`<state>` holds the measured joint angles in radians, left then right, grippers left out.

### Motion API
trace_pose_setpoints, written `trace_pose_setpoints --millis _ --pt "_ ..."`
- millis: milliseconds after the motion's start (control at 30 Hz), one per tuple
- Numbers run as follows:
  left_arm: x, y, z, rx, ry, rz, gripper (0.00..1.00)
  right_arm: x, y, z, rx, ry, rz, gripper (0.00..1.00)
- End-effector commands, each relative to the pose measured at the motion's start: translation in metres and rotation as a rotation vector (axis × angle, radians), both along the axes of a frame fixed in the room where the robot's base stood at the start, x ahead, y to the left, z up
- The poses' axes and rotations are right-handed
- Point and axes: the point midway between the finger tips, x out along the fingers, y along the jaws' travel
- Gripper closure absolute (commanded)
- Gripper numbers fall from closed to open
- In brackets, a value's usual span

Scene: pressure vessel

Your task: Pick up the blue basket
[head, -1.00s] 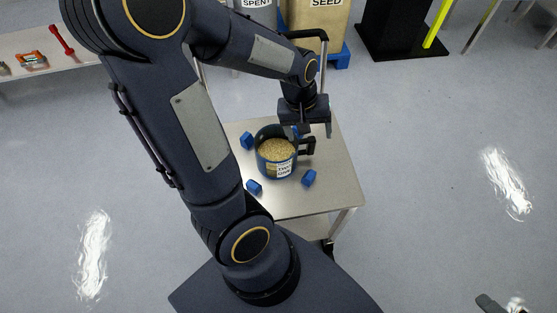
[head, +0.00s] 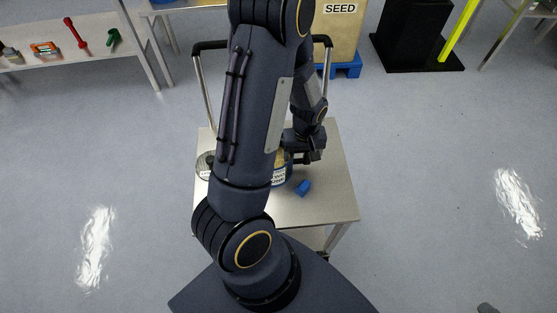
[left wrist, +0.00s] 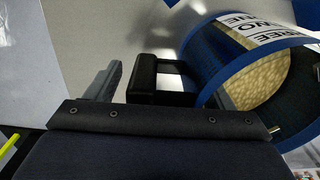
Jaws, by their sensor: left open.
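The blue basket (head: 284,180) stands on the cart top, mostly hidden behind my left arm in the head view. In the left wrist view the basket (left wrist: 205,62) fills the right side, with a white label and pale grain inside. Its black handle (left wrist: 146,80) sticks out in front of the palm. My left gripper (head: 312,152) is open at the basket's right side. In the left wrist view a grey finger is left of the handle, apart from it; the other finger is mostly hidden.
The metal cart (head: 325,205) has a black push bar (head: 211,45) at its back. A blue block (head: 303,188) lies right of the basket, and a round clear container (head: 204,166) stands left of my arm. A shelf with tools (head: 60,62) is far left.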

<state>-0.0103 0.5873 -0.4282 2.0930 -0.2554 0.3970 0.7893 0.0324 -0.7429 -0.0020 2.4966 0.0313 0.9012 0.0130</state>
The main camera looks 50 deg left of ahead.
Motion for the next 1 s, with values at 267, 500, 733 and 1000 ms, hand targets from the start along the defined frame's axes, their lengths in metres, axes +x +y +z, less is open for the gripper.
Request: trace_pose_setpoints --millis 267,500,733,1000 --pt "0.0003 -0.0001 -0.0033 -0.001 -0.001 -0.001 0.25 0.0 0.0 -0.0003 0.0 0.0 0.0 0.52" --pt "0.0004 -0.0002 -0.0031 -0.001 -0.001 -0.001 0.56 0.0001 0.0 -0.0003 0.0 0.0 0.0 0.52" --pt "0.0004 -0.0002 -0.003 -0.001 -0.001 -0.001 0.85 0.0001 0.0 -0.0003 0.0 0.0 0.0 0.52" --pt "0.0007 -0.0001 -0.0012 0.0 -0.002 -0.001 0.85 0.0 0.0 0.0002 0.0 0.0 0.0 0.52"
